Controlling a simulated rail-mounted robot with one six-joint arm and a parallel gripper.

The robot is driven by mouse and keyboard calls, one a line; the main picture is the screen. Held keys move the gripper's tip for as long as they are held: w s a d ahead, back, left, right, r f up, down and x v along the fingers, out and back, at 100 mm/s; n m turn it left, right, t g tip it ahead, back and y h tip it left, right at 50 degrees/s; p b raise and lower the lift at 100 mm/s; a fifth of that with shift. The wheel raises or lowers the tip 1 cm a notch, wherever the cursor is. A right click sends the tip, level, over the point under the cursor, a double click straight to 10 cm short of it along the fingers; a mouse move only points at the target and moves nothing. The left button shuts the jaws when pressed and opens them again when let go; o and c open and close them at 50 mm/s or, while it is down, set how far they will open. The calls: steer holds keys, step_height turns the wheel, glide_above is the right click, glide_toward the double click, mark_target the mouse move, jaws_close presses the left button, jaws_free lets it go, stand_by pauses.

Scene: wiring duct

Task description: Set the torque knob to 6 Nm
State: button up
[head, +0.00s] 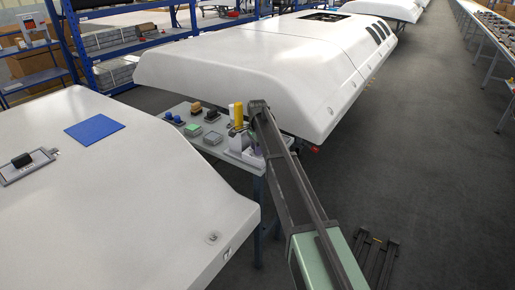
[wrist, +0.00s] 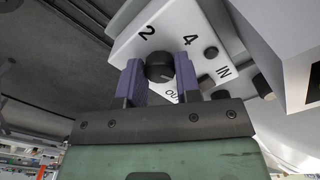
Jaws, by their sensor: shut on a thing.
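The torque knob (wrist: 159,68) is a small round black knob on a white dial plate (wrist: 178,22) in the wrist view. The plate carries a printed 2 and 4, and the letters IN and part of OUT. No 6 shows. My gripper (wrist: 160,64) is shut on the knob, with one purple finger on each side of it. I cannot tell clearly where the knob's pointer mark is. In the head view my arm reaches down to the small table, and the knob is hidden there.
The small table (head: 258,165) holds a yellow-topped cylinder (head: 238,113), a green box (head: 194,129) and blue knobs (head: 172,117). Large white shells stand on both sides, one (head: 110,190) near and one (head: 250,70) behind. The dark floor at the right is largely clear.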

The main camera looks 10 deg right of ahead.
steer(key=o, duration=0.9)
steer(key=shift+o, duration=0.2)
steer(key=shift+r, duration=0.1)
step_height(320, 180, up, 11)
steer(key=p, duration=1.1)
steer(key=shift+f, duration=0.2)
steer(key=s+n, duration=1.5)
steer(key=s, duration=2.5)
steer(key=shift+s, duration=0.2)
